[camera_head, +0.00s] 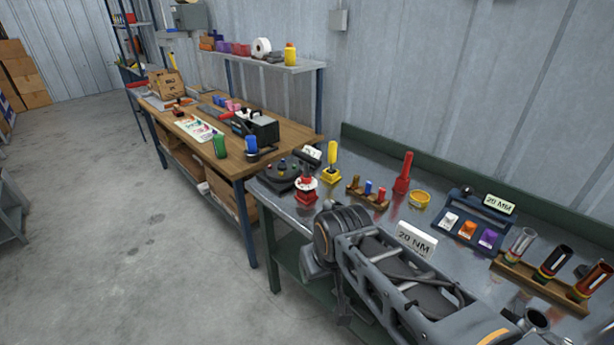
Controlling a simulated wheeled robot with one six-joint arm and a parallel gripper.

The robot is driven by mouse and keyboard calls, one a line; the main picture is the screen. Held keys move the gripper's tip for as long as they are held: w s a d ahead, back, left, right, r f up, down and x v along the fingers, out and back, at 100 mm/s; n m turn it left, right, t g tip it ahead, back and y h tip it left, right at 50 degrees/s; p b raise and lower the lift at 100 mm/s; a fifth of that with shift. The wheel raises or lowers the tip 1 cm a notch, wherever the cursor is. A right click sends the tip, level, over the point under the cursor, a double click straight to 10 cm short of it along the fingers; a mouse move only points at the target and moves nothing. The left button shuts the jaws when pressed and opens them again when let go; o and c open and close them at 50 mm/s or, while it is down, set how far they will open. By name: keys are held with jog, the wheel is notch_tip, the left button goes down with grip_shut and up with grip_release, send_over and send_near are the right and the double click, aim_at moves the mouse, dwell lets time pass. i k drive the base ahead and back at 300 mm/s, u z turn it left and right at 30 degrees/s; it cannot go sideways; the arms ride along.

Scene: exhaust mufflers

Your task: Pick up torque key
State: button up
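No tool in view carries a readable torque key label, so I cannot tell for sure which it is. A red upright tool (403,172) stands on the metal-topped bench, and a yellow-handled tool (331,160) stands in a yellow base to its left. A white sign reading "20 NM" (415,240) stands near the bench's front edge. My grey arm (385,270) is folded in front of the bench at lower middle and hides part of its edge. I cannot make out my gripper's fingertips or anything held.
The metal bench (459,184) also holds small coloured parts, a yellow ring (419,200), a "20 MM" sign (500,204) and a wooden rack (540,286) with several cylinders. A cluttered wooden workbench (296,133) adjoins at left. The concrete floor (130,230) is open at left.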

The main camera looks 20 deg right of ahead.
aim_at(308, 160)
jog(key=z, duration=0.05)
jog(key=i, duration=0.85)
jog(key=z, duration=0.15)
